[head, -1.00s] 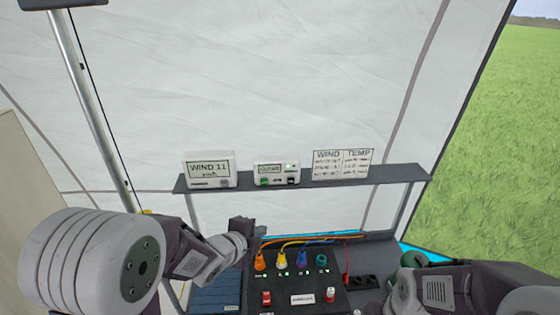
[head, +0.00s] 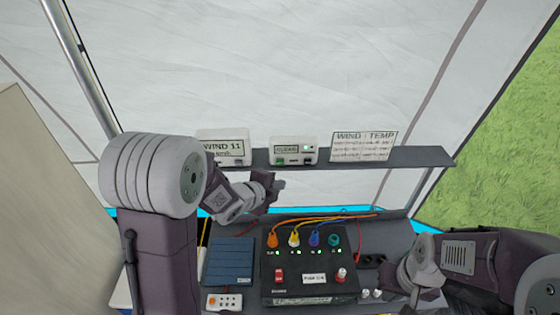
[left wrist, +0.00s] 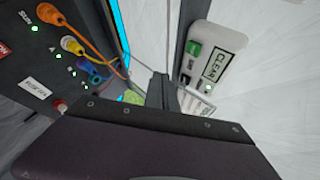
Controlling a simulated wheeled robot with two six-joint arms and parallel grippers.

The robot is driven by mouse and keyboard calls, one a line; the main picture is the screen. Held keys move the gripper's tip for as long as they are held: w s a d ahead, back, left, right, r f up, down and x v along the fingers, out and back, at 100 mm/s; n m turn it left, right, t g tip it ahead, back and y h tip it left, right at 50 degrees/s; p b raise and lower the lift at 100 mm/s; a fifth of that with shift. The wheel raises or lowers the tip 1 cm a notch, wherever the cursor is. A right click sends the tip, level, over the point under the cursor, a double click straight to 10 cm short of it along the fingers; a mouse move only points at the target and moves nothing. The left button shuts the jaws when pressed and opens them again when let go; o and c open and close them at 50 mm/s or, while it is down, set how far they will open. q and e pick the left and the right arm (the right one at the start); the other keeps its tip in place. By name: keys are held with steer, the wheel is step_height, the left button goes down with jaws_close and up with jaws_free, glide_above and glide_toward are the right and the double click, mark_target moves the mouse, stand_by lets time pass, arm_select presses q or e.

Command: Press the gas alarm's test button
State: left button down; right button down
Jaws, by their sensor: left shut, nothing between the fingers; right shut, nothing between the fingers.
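The gas alarm (head: 294,148) is a small white box on the shelf, with a display reading CLEAR, a lit green light, a green button (head: 280,162) and a black one. In the left wrist view the alarm (left wrist: 213,58) is to the right of my fingertips, apart from them. I cannot tell which button is the test button. My left gripper (head: 277,189) is shut and empty, showing just below the shelf and the alarm in the head view; it also shows in the left wrist view (left wrist: 160,88). My right gripper (head: 408,294) is shut, low at the right.
The dark shelf (head: 425,156) also bears a white wind display (head: 222,146) on the left and a WIND/TEMP card (head: 363,146) on the right. Below stands a black power box (head: 310,262) with coloured plugs and cables, beside a blue panel (head: 231,260). White tent fabric hangs behind.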

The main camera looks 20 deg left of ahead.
mark_target(280, 162)
arm_select(q)
steer(key=w, duration=0.2)
steer(key=w+a+p, duration=0.1)
steer(key=w+p, duration=0.1)
steer(key=w, duration=0.1)
steer(key=shift+w+a+r, duration=0.1)
steer(key=shift+w+a, duration=0.2)
steer(key=shift+w, duration=0.05)
steer(key=shift+s, duration=0.1)
stand_by(0.5)
stand_by(1.1)
steer(key=shift+w+a, duration=0.1)
steer(key=shift+w, duration=0.35)
